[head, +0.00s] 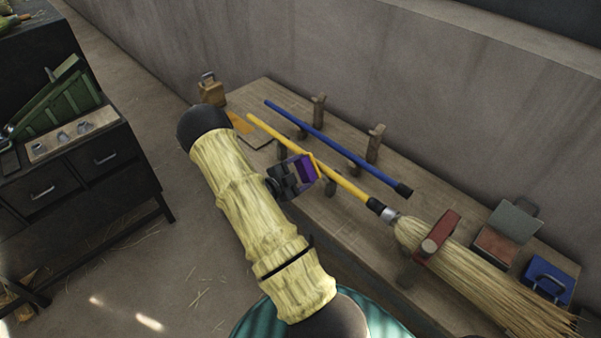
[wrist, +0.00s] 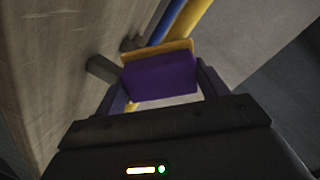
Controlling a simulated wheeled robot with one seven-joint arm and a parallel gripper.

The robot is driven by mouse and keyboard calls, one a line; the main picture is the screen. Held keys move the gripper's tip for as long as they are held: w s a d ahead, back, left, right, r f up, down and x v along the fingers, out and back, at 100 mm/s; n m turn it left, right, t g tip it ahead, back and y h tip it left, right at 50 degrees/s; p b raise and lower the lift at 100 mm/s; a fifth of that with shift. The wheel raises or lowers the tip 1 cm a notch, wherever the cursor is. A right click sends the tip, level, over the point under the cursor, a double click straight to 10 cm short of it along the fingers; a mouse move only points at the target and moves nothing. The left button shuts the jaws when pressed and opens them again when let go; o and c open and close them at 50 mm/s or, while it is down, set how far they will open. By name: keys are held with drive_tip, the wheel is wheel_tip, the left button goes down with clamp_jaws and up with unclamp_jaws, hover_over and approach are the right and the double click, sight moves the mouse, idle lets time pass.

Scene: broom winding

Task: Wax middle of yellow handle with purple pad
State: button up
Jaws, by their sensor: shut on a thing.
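The yellow handle (head: 345,183) belongs to a straw broom and lies across wooden supports on the bench. The purple pad (head: 304,170) has an orange-yellow face and is against or very near the middle of the yellow handle; exact contact cannot be told. My gripper (head: 291,178) is shut on the pad. In the wrist view the purple pad (wrist: 160,78) sits between my two fingers, with the yellow handle (wrist: 190,28) just beyond its orange edge. The straw head (head: 480,275) lies at the right end. Part of the handle is hidden behind the pad.
A blue handle (head: 335,145) lies parallel behind the yellow one, near upright wooden pegs (head: 375,143). A red clamp block (head: 440,232) stands over the straw. A blue box (head: 548,280) and a grey-lidded box (head: 508,232) stand at the right. A dark cabinet (head: 80,165) is at left.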

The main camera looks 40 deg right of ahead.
sight(295, 164)
drive_tip(key=shift+d, duration=0.3)
drive_tip(key=shift+w, duration=0.15)
drive_tip(key=shift+w+a+b, duration=0.15)
drive_tip(key=shift+w+b, duration=0.3)
drive_tip(key=shift+w, duration=0.35)
drive_tip(key=shift+w+a+b, duration=0.1)
drive_tip(key=shift+w+b, duration=0.3)
drive_tip(key=shift+w, duration=0.4)
drive_tip(key=shift+w+b, duration=0.75)
drive_tip(key=shift+w, duration=0.95)
drive_tip(key=shift+w+b, duration=0.8)
drive_tip(key=shift+w, duration=0.95)
